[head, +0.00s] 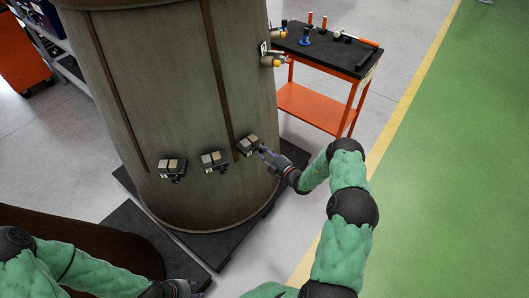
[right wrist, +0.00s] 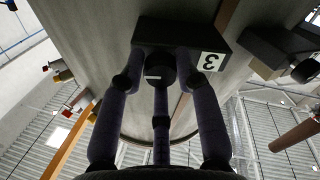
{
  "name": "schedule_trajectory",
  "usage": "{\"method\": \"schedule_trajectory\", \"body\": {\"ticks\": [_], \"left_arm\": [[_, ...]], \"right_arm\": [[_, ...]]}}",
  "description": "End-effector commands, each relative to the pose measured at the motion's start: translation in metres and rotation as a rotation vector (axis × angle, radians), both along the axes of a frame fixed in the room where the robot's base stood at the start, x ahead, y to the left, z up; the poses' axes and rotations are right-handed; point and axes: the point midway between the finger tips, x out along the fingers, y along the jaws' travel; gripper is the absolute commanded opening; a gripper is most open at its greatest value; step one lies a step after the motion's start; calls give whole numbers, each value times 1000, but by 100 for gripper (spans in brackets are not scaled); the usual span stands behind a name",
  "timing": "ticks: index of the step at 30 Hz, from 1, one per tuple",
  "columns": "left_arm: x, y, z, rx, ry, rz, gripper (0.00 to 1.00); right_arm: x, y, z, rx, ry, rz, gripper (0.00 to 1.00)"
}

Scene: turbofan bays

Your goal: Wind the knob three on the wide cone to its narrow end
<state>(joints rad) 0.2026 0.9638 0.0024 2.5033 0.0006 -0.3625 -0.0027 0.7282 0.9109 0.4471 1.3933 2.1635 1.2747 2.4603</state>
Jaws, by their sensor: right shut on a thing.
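The wide cone (head: 165,100) is a large grey-brown body with dark vertical strips. Several dark blocks with pale tops sit along its lower side. My right gripper (head: 264,151) is at the rightmost of three lower blocks (head: 247,145). In the right wrist view, the block (right wrist: 185,34) bears a white label "3" (right wrist: 210,62), seen upside down. The fingers (right wrist: 160,75) are shut around the dark knob three (right wrist: 160,73) below the block, hiding much of it. My left gripper (head: 185,289) is at the bottom edge, partly cut off; its fingers are unclear.
An orange cart (head: 320,103) with a black top holding several tools stands right of the cone. Other blocks (head: 214,160) and (head: 172,169) are left of the gripper. A dark base (head: 222,243) lies under the cone. Green floor is clear at right.

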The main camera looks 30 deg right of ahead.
Motion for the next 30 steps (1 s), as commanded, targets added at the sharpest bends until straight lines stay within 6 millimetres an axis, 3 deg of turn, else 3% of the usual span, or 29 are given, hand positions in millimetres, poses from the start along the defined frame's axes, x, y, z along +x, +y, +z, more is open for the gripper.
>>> {"method": "schedule_trajectory", "body": {"ticks": [1, 2, 4, 17, 30], "left_arm": [[0, 0, 0, 0, 0, 0, 40], [0, 0, 0, 0, 0, 0, 40], [0, 0, 0, 0, 0, 0, 40], [0, 0, 0, 0, 0, 0, 40], [0, 0, 0, 0, 0, 0, 40]], "right_arm": [[0, -6, 0, -3, 3, -12, 0], [0, -6, -1, -3, 3, -12, 39], [0, -5, -1, -2, 2, -11, 56], [-6, -3, -1, 0, 4, -4, 56], [-82, -20, -1, 0, 4, -9, 56]]}}
